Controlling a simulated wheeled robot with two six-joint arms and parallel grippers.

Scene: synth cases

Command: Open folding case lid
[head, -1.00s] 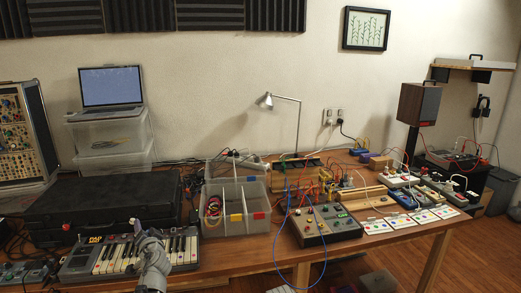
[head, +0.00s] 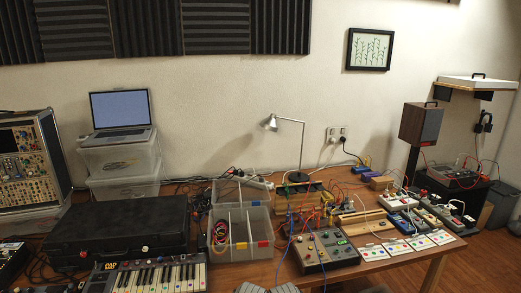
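A large black case (head: 120,228) lies flat on the left of the table, behind the small keyboard. Its lid looks shut. Neither of my grippers can be made out in the head view. Only a cut-off grey ridged part shows at the bottom edge, near the middle, apart from the case.
The keyboard (head: 150,278) sits in front of the case. A clear divided bin (head: 262,247) stands right of it. Clear boxes with a laptop (head: 121,110) stand behind. A synth rack (head: 30,158) is at the left. Cabled modules (head: 326,250) crowd the middle and right.

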